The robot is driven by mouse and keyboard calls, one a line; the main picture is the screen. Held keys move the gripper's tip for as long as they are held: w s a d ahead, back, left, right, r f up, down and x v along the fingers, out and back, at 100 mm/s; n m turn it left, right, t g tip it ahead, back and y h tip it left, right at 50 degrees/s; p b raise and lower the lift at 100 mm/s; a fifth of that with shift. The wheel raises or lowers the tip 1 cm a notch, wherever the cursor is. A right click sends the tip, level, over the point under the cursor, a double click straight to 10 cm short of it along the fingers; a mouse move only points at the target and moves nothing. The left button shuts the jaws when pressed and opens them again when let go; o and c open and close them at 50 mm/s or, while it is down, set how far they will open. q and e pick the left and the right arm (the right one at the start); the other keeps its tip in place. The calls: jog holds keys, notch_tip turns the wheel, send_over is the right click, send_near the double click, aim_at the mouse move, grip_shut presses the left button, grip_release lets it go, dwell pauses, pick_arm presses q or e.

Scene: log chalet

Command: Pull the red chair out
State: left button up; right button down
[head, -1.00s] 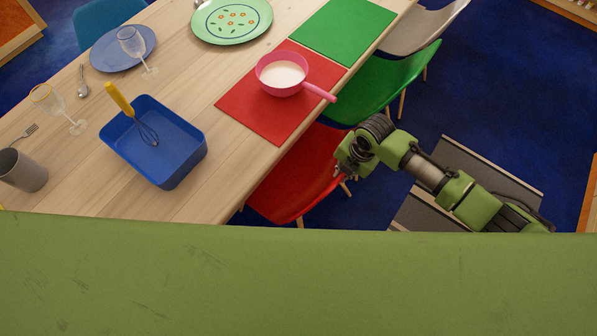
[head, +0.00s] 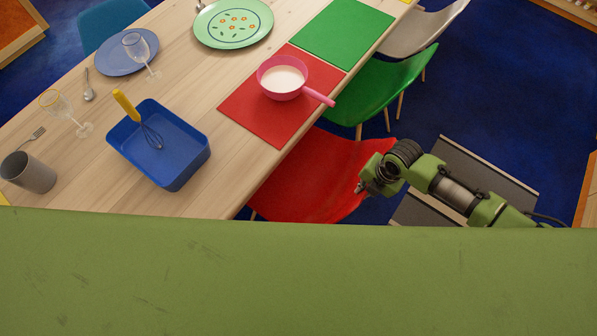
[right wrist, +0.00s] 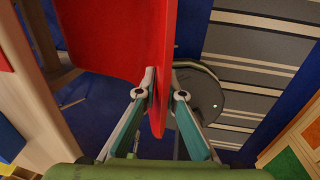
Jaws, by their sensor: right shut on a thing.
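The red chair (head: 318,178) stands at the near long side of the wooden table (head: 205,203), with part of its seat under the tabletop. Its outer edge sticks out to the right. My right gripper (head: 362,186) is at that outer edge in the head view. In the right wrist view the gripper (right wrist: 158,98) has its two fingers on either side of the thin red chair edge (right wrist: 160,60), shut on it. The chair's legs are mostly hidden. My left gripper is not in view.
A green chair (head: 385,85) stands just beyond the red one. On the table are a red mat (head: 250,112) with a pink pan (head: 281,84) and a blue bin (head: 180,170) with a whisk. A striped grey rug (head: 485,170) lies on the blue floor at right.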

jog(key=shift+s+d+r+p, duration=0.15)
jog(key=shift+s+d+p, duration=0.3)
jog(key=shift+d, duration=0.5)
jog(key=shift+s+d+r+p, duration=0.2)
jog(key=shift+s+d, duration=0.35)
jog(key=shift+d, duration=0.35)
jog(key=s+d+p, duration=0.1)
jog(key=s+d, duration=0.6)
jog(key=d, duration=0.4)
jog(key=shift+s+f+p, duration=0.15)
jog(key=shift+s+p, duration=0.1)
jog(key=shift+p, duration=0.1)
jog(key=shift+m+p, duration=0.3)
jog(key=shift+m, duration=0.2)
